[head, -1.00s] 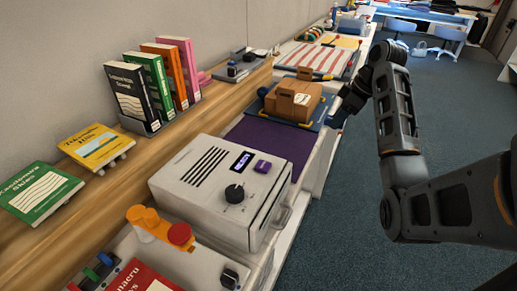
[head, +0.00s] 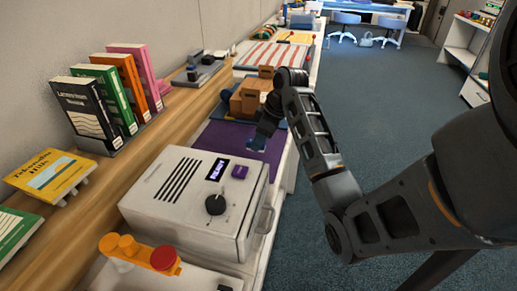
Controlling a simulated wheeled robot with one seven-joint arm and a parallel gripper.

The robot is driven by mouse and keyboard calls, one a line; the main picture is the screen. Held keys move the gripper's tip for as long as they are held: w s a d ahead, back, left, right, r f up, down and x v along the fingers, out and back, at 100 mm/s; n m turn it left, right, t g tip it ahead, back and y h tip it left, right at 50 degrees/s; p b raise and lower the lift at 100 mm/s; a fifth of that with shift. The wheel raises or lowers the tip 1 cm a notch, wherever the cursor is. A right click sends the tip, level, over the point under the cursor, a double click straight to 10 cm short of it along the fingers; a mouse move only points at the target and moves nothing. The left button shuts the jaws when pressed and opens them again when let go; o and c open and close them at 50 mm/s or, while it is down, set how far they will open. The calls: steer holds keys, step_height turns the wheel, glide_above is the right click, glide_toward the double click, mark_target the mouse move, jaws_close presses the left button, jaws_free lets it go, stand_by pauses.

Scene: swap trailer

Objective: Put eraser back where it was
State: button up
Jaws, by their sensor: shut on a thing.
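My gripper (head: 264,132) is in the head view, past the far right corner of the white machine, above the purple mat (head: 226,135) near its right edge. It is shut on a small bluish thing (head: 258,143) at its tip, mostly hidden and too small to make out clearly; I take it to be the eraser. No other eraser can be made out on the counter.
A white machine (head: 190,205) with a dark knob stands in front of the mat. Books (head: 85,110) stand on the wooden shelf at left. A striped cloth (head: 270,54) lies farther back. Carpet (head: 380,120) is clear at right.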

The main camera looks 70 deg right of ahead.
steer(key=shift+w+a+f, duration=0.1)
steer(key=shift+f, duration=2)
steer(key=shift+f, duration=0.15)
steer(key=o, duration=1)
steer(key=p+v, duration=0.2)
steer(key=v, duration=1)
